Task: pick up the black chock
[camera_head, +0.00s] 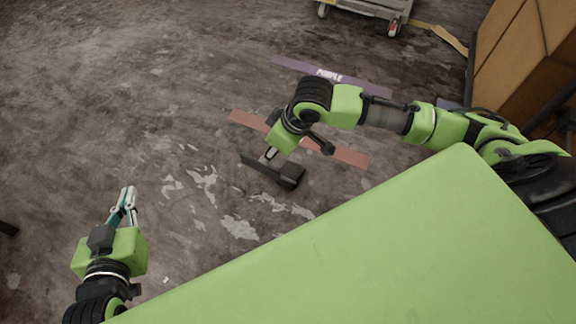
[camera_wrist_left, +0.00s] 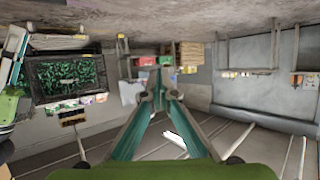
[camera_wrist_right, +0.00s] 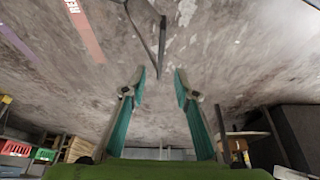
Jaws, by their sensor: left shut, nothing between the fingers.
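The black chock (camera_head: 292,176) lies on the floor near the middle of the head view, a dark bar with a blockier right end. In the right wrist view thin dark bars that look like the chock (camera_wrist_right: 162,42) show ahead, near the gap between the fingers. My right gripper (camera_wrist_right: 159,80) is open, its fingertips apart. In the head view its tip is at the chock, partly hidden by its own wrist; contact cannot be told. My left gripper (camera_head: 128,192) is shut and empty, well left of the chock. Its fingertips meet in the left wrist view (camera_wrist_left: 160,88).
A reddish strip (camera_head: 345,154) and a purple labelled strip (camera_head: 300,67) mark the floor beyond the chock. A wheeled cart (camera_head: 368,8) stands at the top. Brown boxes (camera_head: 512,38) stand at the upper right. The floor at left is mostly clear.

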